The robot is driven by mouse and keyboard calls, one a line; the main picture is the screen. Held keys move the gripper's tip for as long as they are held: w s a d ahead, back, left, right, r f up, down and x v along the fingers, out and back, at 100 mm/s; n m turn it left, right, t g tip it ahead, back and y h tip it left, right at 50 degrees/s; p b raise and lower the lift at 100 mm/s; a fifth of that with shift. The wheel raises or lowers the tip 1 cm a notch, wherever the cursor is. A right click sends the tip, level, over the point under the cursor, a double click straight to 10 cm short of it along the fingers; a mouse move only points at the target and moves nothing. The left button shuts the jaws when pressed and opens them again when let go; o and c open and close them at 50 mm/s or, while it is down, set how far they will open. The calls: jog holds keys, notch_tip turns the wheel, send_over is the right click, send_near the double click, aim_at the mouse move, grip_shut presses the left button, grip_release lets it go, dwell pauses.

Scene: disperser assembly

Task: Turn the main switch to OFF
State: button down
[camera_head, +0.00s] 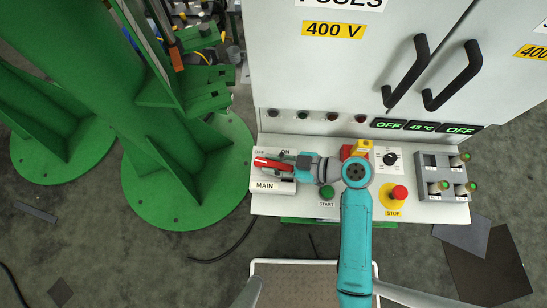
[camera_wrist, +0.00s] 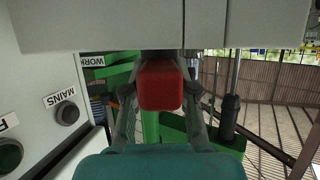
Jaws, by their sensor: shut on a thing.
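The main switch (camera_head: 267,163) has a red handle on the white MAIN panel at the left of the control desk. OFF is printed at its upper left and ON at its upper right. The red part shows on the left side, below the OFF label; its exact angle is hard to tell. My gripper (camera_head: 291,163) reaches it from the right. In the wrist view the red handle (camera_wrist: 160,85) sits between the two fingers of my gripper (camera_wrist: 161,98), which are shut on it. The switch's base is partly hidden by my gripper.
A white cabinet (camera_head: 330,75) rises behind. Green machine frames (camera_head: 180,150) stand left.

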jog(key=shift+d+f+n+g, duration=0.1)
jog(key=shift+n+g, duration=0.9)
jog(key=shift+g, duration=0.2)
jog(key=c, duration=0.9)
grip_release()
jog(key=v, duration=1.2)
jog(key=shift+w, duration=0.15)
